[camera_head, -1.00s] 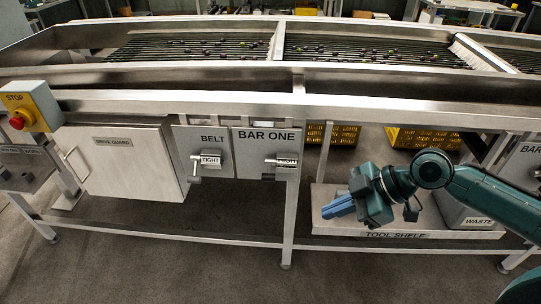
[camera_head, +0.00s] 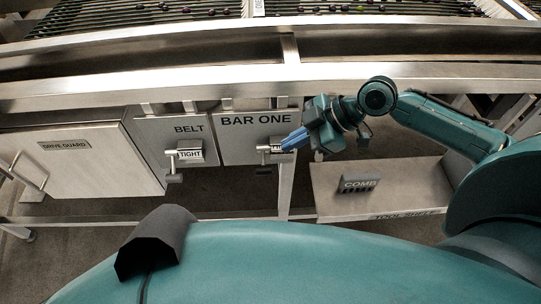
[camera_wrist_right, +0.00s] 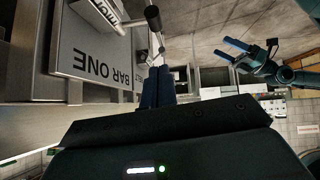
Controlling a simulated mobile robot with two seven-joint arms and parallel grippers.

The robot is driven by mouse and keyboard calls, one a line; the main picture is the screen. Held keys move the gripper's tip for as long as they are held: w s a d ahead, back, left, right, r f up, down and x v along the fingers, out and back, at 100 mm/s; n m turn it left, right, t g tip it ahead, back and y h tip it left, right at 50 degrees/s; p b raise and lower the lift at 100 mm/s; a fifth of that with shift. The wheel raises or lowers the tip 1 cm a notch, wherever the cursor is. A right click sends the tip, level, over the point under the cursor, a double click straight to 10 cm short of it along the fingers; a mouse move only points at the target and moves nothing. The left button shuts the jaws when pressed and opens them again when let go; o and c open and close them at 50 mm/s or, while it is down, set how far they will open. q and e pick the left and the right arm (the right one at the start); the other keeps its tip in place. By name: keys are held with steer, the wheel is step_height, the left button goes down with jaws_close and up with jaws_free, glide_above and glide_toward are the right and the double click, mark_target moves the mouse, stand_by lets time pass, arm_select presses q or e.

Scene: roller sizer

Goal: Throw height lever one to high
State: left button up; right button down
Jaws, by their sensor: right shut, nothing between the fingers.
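The BAR ONE panel (camera_head: 240,152) hangs under the machine frame, with its lever (camera_head: 263,150) and a small label plate low on the right side. The lever's rod and dark knob show in the right wrist view (camera_wrist_right: 153,18), beside the upside-down BAR ONE lettering. My right gripper (camera_head: 285,144) has its blue fingers shut and empty, reaching left at the label plate and hiding part of it. I cannot tell whether they touch. The same fingers show in the right wrist view (camera_wrist_right: 157,86). My left gripper (camera_wrist_right: 232,49) shows only there, its fingers apart.
The BELT panel (camera_head: 150,155) with a lever and a TIGHT plate (camera_head: 189,154) is just left. The drive guard (camera_head: 85,160) is further left. A dark comb (camera_head: 359,184) lies on the tool shelf (camera_head: 400,200) at right. The frame rail (camera_head: 200,95) runs above the panels.

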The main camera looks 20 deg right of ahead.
mark_target(261, 168)
steer(key=x, duration=0.6)
steer(key=shift+r+p, duration=0.1)
steer(key=shift+p, duration=0.2)
steer(key=f, duration=0.3)
steer(key=shift+w+f, duration=0.25)
steer(key=shift+f, duration=0.45)
arm_select(q)
steer(key=shift+a+r, duration=0.1)
steer(key=shift+a, duration=0.1)
arm_select(e)
steer(key=shift+f, duration=0.15)
